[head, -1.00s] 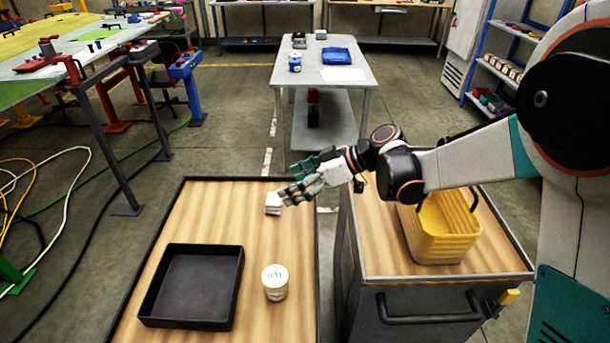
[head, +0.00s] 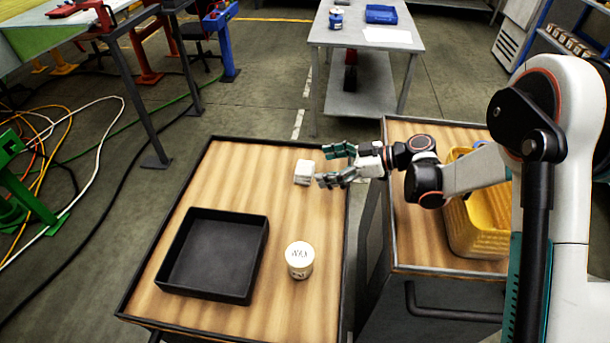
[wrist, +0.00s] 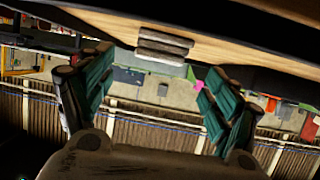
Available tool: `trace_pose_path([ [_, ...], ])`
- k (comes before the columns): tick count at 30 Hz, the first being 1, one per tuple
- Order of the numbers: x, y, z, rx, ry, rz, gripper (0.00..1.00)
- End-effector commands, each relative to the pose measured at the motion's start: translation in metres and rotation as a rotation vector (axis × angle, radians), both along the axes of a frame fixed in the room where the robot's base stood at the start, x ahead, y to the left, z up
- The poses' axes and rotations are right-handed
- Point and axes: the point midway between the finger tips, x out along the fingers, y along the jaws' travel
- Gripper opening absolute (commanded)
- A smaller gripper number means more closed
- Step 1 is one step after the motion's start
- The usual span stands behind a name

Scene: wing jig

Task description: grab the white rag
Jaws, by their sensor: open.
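The white rag (head: 305,172) is a small folded block on the wooden table top, near its back right corner in the head view. In the wrist view the rag (wrist: 163,45) shows at the top centre, between and beyond the fingertips. My gripper (head: 334,167) is open and empty, just right of the rag, with its teal fingers spread toward it. In the wrist view my gripper (wrist: 150,75) has its two fingers wide apart. A gap shows between the fingers and the rag.
A black tray (head: 262,262) and a white labelled tub (head: 300,262) stand on the same table (head: 190,322), nearer the front. A yellow bin (head: 482,222) sits on the wooden-topped cart (head: 405,150) at right. A grey table (head: 415,30) stands behind.

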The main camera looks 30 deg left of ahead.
Motion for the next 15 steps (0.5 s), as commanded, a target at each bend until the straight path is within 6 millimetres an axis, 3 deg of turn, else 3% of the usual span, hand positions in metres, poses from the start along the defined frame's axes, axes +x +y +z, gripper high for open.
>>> trace_pose_path([
  [8,-0.004,0.015,-0.005,0.0,0.0,0.002,0.82],
  [15,-0.012,0.048,-0.021,0.0,-0.001,0.004,0.82],
])
